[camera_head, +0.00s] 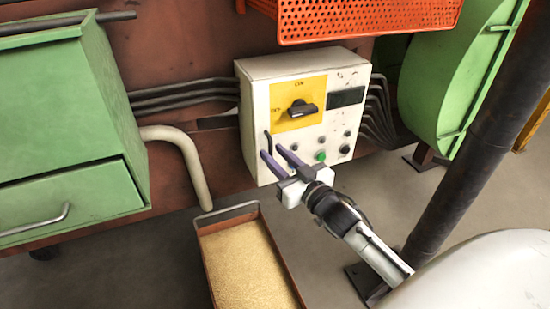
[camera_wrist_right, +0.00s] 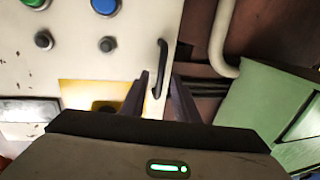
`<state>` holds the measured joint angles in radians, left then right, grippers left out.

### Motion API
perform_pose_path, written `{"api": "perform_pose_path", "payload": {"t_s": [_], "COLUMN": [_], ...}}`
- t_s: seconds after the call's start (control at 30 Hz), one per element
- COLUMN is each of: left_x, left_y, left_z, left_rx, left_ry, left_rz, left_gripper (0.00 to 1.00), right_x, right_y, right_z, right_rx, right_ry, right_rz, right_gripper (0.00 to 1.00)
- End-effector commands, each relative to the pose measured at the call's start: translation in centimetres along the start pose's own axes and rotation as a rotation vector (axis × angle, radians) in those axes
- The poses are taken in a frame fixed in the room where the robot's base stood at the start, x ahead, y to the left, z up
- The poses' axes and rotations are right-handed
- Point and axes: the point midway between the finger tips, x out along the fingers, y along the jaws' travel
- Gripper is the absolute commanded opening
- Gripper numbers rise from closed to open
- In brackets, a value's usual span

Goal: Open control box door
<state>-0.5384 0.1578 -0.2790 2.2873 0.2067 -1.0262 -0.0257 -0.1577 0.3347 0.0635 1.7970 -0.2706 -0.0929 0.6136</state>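The white control box (camera_head: 257,115) stands in the middle of the head view, and its door looks shut. The box front also fills the left of the right wrist view (camera_wrist_right: 120,62). A black bar handle (camera_head: 267,141) sits at the left edge of the door; it also shows in the wrist view (camera_wrist_right: 163,58). My right gripper (camera_head: 271,150) is open at the handle, with its two purple-grey fingers apart. In the wrist view the handle's near end lies between the fingers (camera_wrist_right: 160,82); I cannot tell whether they touch it. My left gripper is not in view.
The door carries a black rotary switch (camera_head: 302,108) on a yellow plate and several buttons. A tray of yellow grains (camera_head: 206,262) lies below. A green cabinet (camera_head: 60,110) and a pale pipe (camera_head: 190,160) are left. An orange perforated basket (camera_head: 365,18) hangs above.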

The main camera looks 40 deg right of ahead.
Motion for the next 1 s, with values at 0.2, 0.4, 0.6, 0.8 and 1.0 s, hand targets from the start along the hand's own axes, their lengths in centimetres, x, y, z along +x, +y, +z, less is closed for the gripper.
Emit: {"api": "perform_pose_path", "payload": {"t_s": [0.2, 0.4, 0.6, 0.8, 1.0], "left_x": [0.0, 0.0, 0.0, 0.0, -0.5], "left_y": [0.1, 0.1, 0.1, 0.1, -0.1], "left_z": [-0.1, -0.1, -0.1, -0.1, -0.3], "left_rx": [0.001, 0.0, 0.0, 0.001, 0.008], "left_ry": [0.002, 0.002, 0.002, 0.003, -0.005], "left_rz": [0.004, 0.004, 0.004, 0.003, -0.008], "left_gripper": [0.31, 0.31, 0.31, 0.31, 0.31], "right_x": [0.6, 0.6, 0.6, 0.6, 0.0], "right_y": [0.0, 0.0, 0.0, -0.1, -1.2], "right_z": [0.0, 0.0, 0.0, 0.0, -0.2], "right_rx": [-0.001, -0.001, -0.001, -0.001, -0.004], "right_ry": [-0.001, -0.001, -0.001, -0.001, -0.002], "right_rz": [0.001, 0.0, 0.0, -0.003, -0.063], "right_gripper": [0.28, 0.2, 0.0, 0.0, 0.0]}}
